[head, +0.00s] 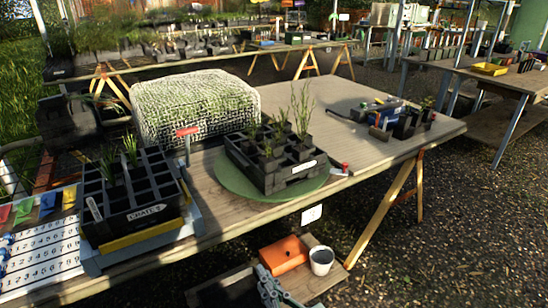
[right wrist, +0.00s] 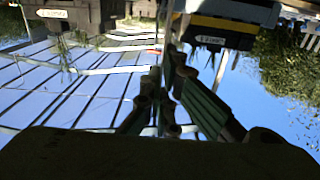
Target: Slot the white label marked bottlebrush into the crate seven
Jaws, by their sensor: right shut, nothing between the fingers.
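Crate seven (head: 146,213) is a black divided crate at the left of the table, with a white "CRATE 7" plate on its front and grassy plants in some cells. A narrow white label (head: 94,209) stands tilted at its front left corner; its writing is too small to read, so I cannot tell if it is the bottlebrush one. My right gripper (head: 270,287) is low in front of the table, apart from the crate, shut and empty. Its closed fingers also show in the right wrist view (right wrist: 163,88). My left gripper is not in view.
Another black planted crate (head: 262,184) stands on a round green turntable (head: 228,182) mid-table. A red marker (head: 187,132) stands between the crates. A mesh-covered block (head: 195,105) is behind. An orange box (head: 283,254) and a white cup (head: 321,261) sit low near my right gripper.

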